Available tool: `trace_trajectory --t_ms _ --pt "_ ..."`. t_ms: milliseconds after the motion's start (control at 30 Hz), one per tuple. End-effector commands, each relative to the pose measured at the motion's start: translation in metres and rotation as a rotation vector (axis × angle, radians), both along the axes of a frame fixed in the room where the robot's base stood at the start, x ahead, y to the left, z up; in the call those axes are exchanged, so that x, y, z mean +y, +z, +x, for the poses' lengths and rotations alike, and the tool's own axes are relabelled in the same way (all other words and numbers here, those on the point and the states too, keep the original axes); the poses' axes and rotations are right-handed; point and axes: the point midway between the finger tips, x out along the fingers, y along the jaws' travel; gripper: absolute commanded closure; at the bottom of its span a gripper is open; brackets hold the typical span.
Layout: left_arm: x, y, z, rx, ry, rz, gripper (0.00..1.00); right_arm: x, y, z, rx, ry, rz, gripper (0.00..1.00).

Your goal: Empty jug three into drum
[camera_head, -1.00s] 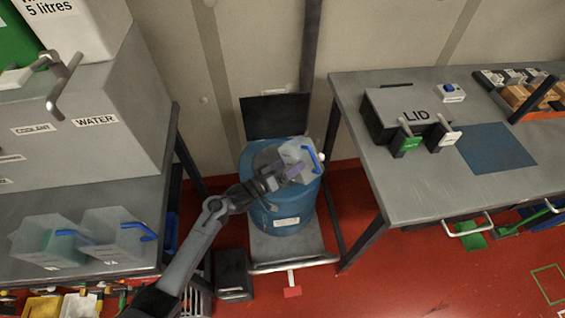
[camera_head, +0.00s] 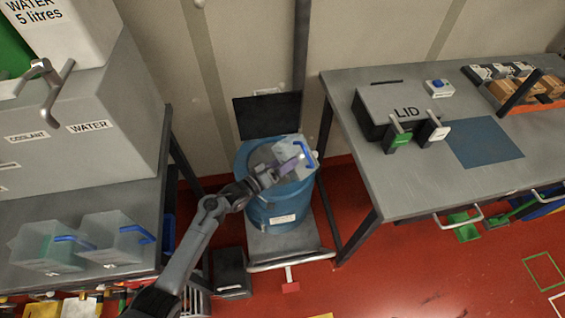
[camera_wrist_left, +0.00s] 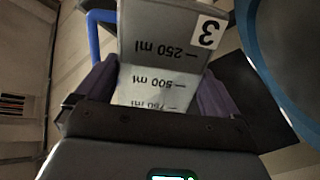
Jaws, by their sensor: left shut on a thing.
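Jug three (camera_head: 290,157) is a translucent jug with a blue handle, held tilted over the top of the blue drum (camera_head: 271,212). My left gripper (camera_head: 281,170) is shut on it. In the left wrist view the jug (camera_wrist_left: 160,62) shows its "3" label and scale marks upside down between the purple fingers of the gripper (camera_wrist_left: 157,92). The drum's blue rim (camera_wrist_left: 263,65) is at the right there. The jug's mouth and any liquid inside cannot be made out. My right gripper is not in view.
Two other jugs (camera_head: 45,247) (camera_head: 115,240) stand on the left bench. The drum stands on a grey platform (camera_head: 290,242) between the benches. A lidded box (camera_head: 405,100) and a blue mat (camera_head: 484,143) are on the right bench.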

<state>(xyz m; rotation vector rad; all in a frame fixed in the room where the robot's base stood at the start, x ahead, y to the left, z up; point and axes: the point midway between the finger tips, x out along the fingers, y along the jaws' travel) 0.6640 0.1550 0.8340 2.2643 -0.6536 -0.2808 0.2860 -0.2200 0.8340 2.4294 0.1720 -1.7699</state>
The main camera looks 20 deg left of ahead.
Motion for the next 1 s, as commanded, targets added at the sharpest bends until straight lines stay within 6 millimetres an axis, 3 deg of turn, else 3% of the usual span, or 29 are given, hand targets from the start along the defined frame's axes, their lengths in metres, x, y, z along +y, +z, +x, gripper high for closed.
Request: trace_trajectory --t_ms 1000 --pt "0.0001 0.0057 0.0008 0.016 -0.001 -0.035 0.60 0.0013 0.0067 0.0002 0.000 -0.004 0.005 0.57"
